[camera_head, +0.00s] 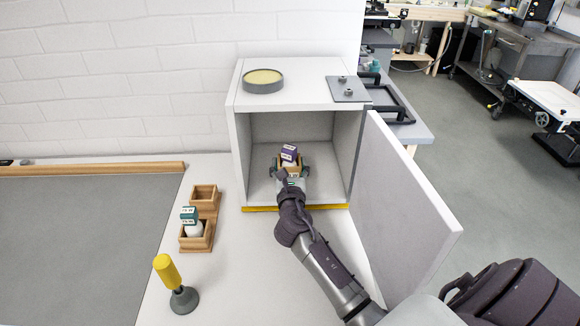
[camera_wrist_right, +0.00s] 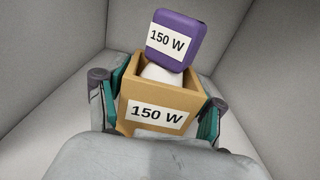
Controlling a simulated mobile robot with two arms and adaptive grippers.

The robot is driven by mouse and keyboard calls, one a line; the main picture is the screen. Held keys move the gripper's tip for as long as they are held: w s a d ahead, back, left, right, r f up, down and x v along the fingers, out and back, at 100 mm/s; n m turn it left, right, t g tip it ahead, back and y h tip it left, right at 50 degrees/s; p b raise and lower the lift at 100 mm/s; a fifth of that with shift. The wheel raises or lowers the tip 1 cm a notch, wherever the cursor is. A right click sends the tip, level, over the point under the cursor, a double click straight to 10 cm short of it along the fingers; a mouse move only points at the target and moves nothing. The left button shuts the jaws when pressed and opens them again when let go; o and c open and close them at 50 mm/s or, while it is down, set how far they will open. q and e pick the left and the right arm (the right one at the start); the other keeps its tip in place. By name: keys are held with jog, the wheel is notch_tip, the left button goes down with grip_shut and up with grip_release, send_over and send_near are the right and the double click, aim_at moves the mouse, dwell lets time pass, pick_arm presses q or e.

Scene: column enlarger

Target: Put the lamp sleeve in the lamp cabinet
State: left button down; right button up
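The lamp cabinet (camera_head: 240,150) is a white open-fronted box on the counter, with its door (camera_head: 410,210) swung open to the right. My right gripper (camera_head: 291,167) reaches inside it. Its teal-padded fingers lie against both sides of a small wooden sleeve labelled 150 W (camera_wrist_right: 151,112), and it appears shut on it. A white lamp with a purple cap (camera_wrist_right: 175,40), also labelled 150 W, stands in the sleeve; the cap shows in the head view too (camera_head: 289,152). Whether the sleeve touches the cabinet floor is hard to tell. My left gripper is not in view.
Left of the cabinet, a wooden holder (camera_head: 197,242) carries a teal-capped lamp (camera_head: 189,216), beside another wooden holder (camera_head: 204,191). A yellow-handled tool (camera_head: 167,270) stands nearer. A round dish (camera_head: 263,87) and a metal plate (camera_head: 348,90) lie on the cabinet top. A yellow strip (camera_head: 262,208) edges the cabinet front.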

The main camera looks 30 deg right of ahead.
jog(key=shift+o, duration=1.2)
jog(key=shift+a+r, duration=0.1)
jog(key=shift+a, duration=0.15)
jog(key=shift+d, duration=0.15)
jog(key=b+v, duration=0.1)
jog(key=v, duration=1)
jog(key=shift+s, duration=0.1)
jog(key=shift+s+a, duration=0.2)
jog(key=shift+s, duration=0.2)
